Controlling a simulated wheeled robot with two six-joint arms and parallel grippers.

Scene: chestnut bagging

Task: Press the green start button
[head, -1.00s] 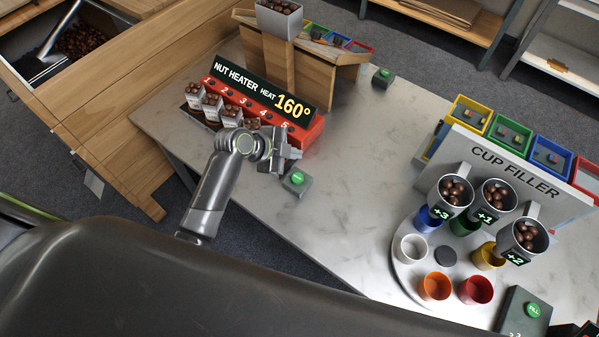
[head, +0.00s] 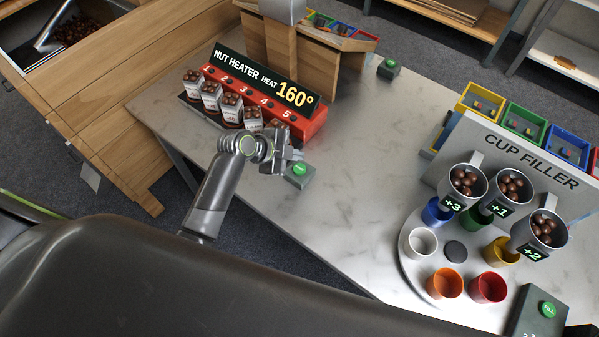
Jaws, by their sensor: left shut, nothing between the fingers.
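The green start button (head: 300,169) sits on top of a small dark box (head: 299,181) at the table's near left edge, in front of the nut heater. Lettering on the button is too small to read. My left gripper (head: 294,155) is shut and empty, just above and left of the button in the picture. Whether it touches the button cannot be told. The nut heater (head: 262,75) shows 160° on its sign, with several nut-filled cups (head: 231,107) in its numbered row. My right gripper is not in view.
Another green button box (head: 388,68) stands at the back edge. The cup filler (head: 525,155) with nut hoppers, coloured cups and a FILL button (head: 547,309) is at right. The middle of the grey table (head: 345,190) is clear.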

